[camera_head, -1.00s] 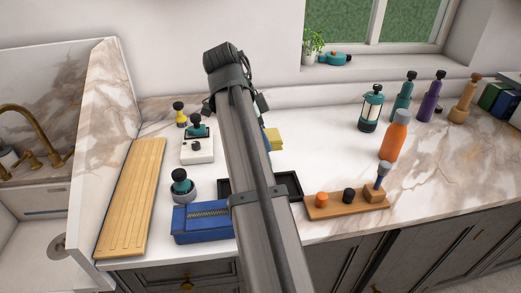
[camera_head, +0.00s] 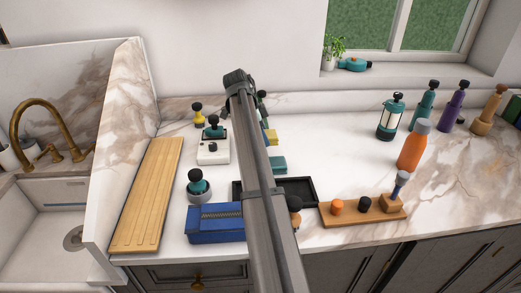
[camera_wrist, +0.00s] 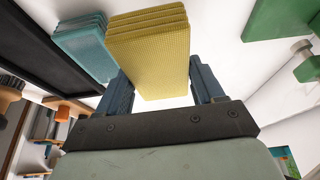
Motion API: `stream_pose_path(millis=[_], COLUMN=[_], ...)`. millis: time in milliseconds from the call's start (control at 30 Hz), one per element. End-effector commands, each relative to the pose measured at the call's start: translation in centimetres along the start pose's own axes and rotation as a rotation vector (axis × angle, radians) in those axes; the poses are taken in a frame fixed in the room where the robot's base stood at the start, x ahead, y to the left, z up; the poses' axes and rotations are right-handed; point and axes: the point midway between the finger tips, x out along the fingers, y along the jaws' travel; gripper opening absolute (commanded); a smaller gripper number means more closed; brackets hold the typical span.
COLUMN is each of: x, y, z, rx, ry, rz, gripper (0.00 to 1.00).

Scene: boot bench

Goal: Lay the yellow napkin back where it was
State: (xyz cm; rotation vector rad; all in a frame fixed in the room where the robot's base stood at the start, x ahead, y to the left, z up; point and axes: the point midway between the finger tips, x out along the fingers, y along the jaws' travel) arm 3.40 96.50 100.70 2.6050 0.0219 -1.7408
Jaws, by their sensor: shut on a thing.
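The yellow napkin (camera_wrist: 150,50) is a folded, layered cloth and sits between the two fingers of my gripper (camera_wrist: 160,78) in the wrist view. My gripper is shut on it. In the head view only part of the yellow napkin (camera_head: 271,136) shows beside my arm, which hides the gripper. A folded teal napkin (camera_wrist: 84,45) is close beside the yellow one in the wrist view. In the head view the teal napkin (camera_head: 278,164) lies on the white counter, nearer the front than the yellow. I cannot tell whether the yellow napkin touches the counter.
A black tray (camera_head: 312,192) lies in front of the teal napkin. A wooden board with pegs (camera_head: 340,217) and an orange bottle (camera_head: 413,147) stand to the right. A white device (camera_head: 213,149) and a blue box (camera_head: 216,223) are left of my arm. The counter's right middle is clear.

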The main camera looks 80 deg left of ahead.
Motion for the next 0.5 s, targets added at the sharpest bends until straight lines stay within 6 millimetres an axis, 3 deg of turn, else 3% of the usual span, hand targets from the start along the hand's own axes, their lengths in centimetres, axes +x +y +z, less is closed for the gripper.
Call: stream_pose_path(millis=[33, 233, 500], x=[-0.2, -0.2, 1.6], y=[-1.1, -2.5, -2.4], z=[0.0, 0.1, 0.8], rx=[0.001, 0.005, 0.014], ry=[0.0, 0.0, 0.0], rz=[0.0, 0.002, 0.009], gripper=[0.33, 0.33, 0.33])
